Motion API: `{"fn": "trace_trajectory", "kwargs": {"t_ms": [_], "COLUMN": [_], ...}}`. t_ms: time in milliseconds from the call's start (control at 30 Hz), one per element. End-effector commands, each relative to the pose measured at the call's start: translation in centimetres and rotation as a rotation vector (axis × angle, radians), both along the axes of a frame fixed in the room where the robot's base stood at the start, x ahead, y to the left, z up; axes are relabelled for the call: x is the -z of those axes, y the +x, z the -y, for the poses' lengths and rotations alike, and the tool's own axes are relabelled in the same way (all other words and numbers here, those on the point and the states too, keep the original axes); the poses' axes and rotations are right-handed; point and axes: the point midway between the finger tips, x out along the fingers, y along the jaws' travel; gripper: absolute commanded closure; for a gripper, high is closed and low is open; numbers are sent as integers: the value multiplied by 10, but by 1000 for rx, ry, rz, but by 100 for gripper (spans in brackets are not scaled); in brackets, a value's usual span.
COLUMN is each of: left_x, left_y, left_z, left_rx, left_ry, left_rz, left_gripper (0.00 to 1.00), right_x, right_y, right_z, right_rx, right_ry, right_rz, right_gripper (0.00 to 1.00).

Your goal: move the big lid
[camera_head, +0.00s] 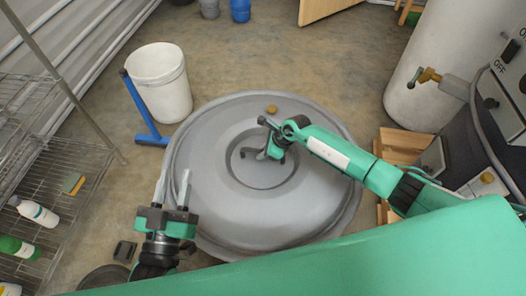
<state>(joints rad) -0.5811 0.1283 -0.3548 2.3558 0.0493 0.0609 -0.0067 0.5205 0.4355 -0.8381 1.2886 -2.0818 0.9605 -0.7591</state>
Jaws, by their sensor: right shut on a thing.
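The big lid (230,205) is a wide round grey dome with a sunken centre ring, in the middle of the head view. My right gripper (264,150) is over the sunken centre and is shut on the lid's handle (248,153), which is mostly hidden by the gripper. My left gripper (173,186) is at the lid's left edge, with its two fingers pointing up the picture and a gap between them. It looks open and empty. Whether its fingers touch the rim is unclear.
A wire shelf (60,190) with bottles lines the left. A white tank (425,70), a control panel (508,75) and a wooden crate (400,148) are at the right.

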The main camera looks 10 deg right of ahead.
Motion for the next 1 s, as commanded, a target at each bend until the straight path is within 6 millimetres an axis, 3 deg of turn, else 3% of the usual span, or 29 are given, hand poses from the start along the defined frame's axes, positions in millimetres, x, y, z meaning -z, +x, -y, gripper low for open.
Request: {"fn": "trace_trajectory", "kwargs": {"t_ms": [700, 1000], "left_x": [-55, -69], "left_y": [-1, -4], "left_z": [-17, -21], "left_rx": [-49, -60], "left_ry": [-71, -90], "left_rz": [299, 376], "left_gripper": [66, 66], "right_x": [13, 17], "right_y": [2, 2], "right_z": [-1, -1], "right_rx": [0, 0], "right_ry": [4, 4], "right_rz": [6, 6], "right_gripper": [100, 100]}}
